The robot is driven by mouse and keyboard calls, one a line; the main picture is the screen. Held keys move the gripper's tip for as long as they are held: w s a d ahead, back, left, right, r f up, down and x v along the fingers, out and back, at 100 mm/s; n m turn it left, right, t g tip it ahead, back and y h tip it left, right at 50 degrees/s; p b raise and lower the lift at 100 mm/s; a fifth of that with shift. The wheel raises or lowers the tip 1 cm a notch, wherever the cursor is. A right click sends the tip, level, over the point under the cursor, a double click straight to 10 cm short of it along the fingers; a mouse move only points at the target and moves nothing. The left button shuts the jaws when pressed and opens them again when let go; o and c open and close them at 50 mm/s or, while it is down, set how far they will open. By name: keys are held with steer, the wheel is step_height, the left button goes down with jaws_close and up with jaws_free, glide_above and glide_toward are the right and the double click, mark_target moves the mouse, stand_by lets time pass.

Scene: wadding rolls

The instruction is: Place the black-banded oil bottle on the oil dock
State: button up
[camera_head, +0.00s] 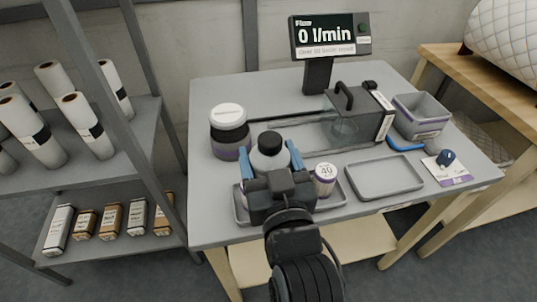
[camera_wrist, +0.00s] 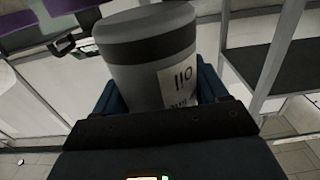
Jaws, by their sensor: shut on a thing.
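The bottle (camera_head: 268,158) has a black cap and a pale grey body in the head view. In the wrist view the bottle (camera_wrist: 135,70) is grey with a dark band and a white label reading 110. My gripper (camera_head: 270,162) is shut on it, with blue fingers on both sides. The bottle looks upright, over or near a grey tray (camera_head: 241,207) at the table's front left; its base is hidden, so I cannot tell whether it touches. A small white jar marked 40 (camera_head: 325,178) is beside my gripper. No oil dock label is readable.
A second grey tray (camera_head: 385,178) is empty, to the right. A white-lidded jar (camera_head: 229,130) stands behind left. A clear-and-black device (camera_head: 355,118), a display (camera_head: 330,38), a grey bin (camera_head: 421,117) and a blue-handled tool (camera_head: 405,145) occupy the rear and right. A shelf (camera_head: 90,150) with rolls stands left.

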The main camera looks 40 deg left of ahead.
steer(key=shift+f, duration=0.25)
steer(key=o, duration=1.2)
steer(key=shift+r, duration=0.1)
steer(key=shift+r, duration=0.25)
steer(key=shift+r+p, duration=0.55)
steer(key=shift+p, duration=0.05)
steer(key=shift+f+b+v, duration=0.15)
steer(key=shift+b+v, duration=0.35)
steer(key=shift+v, duration=2.5)
steer(key=shift+f+b+v, duration=0.15)
steer(key=shift+b+v, duration=0.3)
steer(key=shift+v, duration=2.6)
